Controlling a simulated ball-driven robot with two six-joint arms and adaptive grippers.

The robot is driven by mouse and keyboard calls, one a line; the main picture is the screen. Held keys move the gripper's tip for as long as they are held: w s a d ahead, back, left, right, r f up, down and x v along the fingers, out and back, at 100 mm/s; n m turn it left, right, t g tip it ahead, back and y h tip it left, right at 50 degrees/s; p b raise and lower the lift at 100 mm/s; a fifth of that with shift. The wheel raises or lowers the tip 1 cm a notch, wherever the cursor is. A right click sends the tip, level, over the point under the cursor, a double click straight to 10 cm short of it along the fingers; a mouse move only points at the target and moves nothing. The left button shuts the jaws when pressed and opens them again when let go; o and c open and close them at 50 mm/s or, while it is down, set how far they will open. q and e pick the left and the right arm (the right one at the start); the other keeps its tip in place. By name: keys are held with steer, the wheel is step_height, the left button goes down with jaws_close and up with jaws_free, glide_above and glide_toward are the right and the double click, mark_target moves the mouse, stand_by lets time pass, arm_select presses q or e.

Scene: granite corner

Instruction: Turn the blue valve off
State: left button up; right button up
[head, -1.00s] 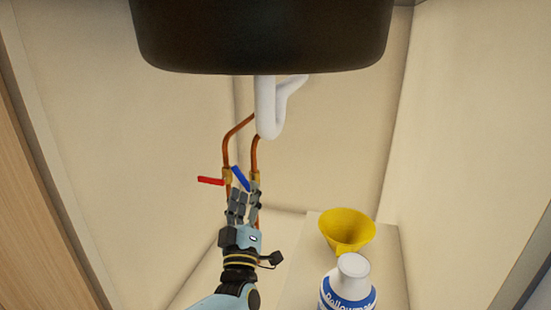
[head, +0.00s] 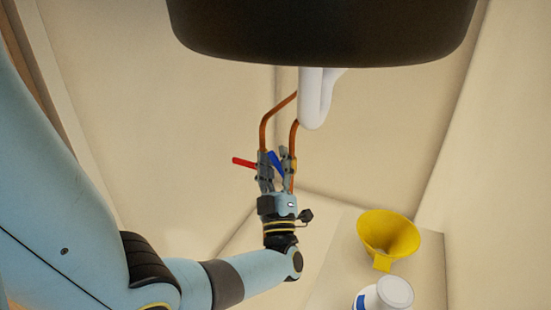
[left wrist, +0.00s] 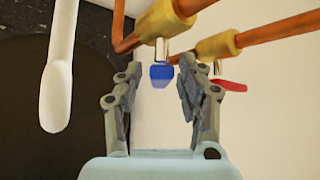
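The blue valve handle (head: 276,163) slants from upper left to lower right beside its brass body on a copper pipe in the head view. My left gripper (head: 276,160) is raised at it, with a finger on either side. In the left wrist view the blue handle (left wrist: 161,76) shows end-on between the parted fingertips of my left gripper (left wrist: 160,70). The fingers look apart from it. The brass valve body (left wrist: 163,22) is just above it. My right gripper is not in view.
A red valve handle (head: 244,162) sits close left of the gripper and shows behind the right finger in the wrist view (left wrist: 229,85). A white drain pipe (head: 312,100) hangs under the dark basin (head: 320,30). A yellow funnel (head: 388,232) and white bottle (head: 394,292) stand lower right.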

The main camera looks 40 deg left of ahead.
arm_select(q)
steer(key=shift+a+r, duration=0.1)
jaws_close()
steer(key=shift+a+n+g+y, duration=0.15)
steer(key=shift+n+g+y, duration=0.15)
steer(key=shift+n+g, duration=1)
steer(key=shift+a+f+n+g, duration=0.15)
steer(key=shift+f+n+g, duration=0.2)
steer(key=shift+n, duration=0.55)
arm_select(e)
steer(key=shift+s+r+g, duration=0.1)
steer(key=shift+r+g, duration=0.2)
steer(key=shift+r, duration=0.2)
arm_select(q)
jaws_free()
steer(key=shift+s, duration=0.1)
steer(key=shift+m, duration=0.3)
arm_select(e)
steer(key=shift+s+f, duration=0.1)
steer(key=shift+f, duration=0.05)
